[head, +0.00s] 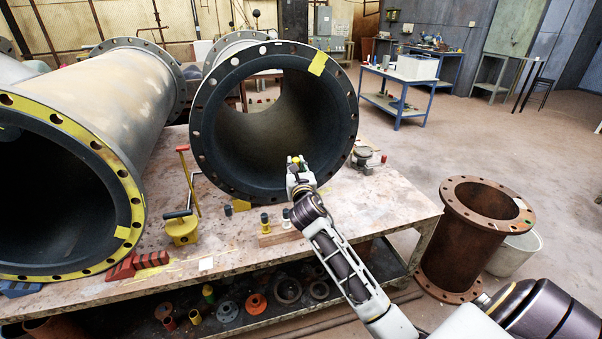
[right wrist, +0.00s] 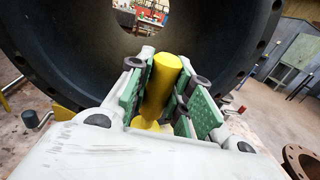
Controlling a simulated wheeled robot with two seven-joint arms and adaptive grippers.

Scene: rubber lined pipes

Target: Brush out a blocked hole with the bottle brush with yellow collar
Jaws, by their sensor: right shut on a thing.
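My right gripper (head: 297,167) is shut on a yellow cylindrical piece, seemingly the yellow collar of the bottle brush (right wrist: 161,82). The collar stands between the green finger pads in the right wrist view; only a small yellow tip of it (head: 295,160) shows in the head view. The bristles cannot be made out. The gripper is in front of the lower right of the middle pipe's dark flange (head: 203,150), which has a ring of bolt holes and a yellow patch at its upper right. I cannot tell which hole is blocked. My left gripper is not in view.
A yellow-flanged pipe (head: 128,190) fills the left. A rusty pipe (head: 466,245) stands on the floor at right.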

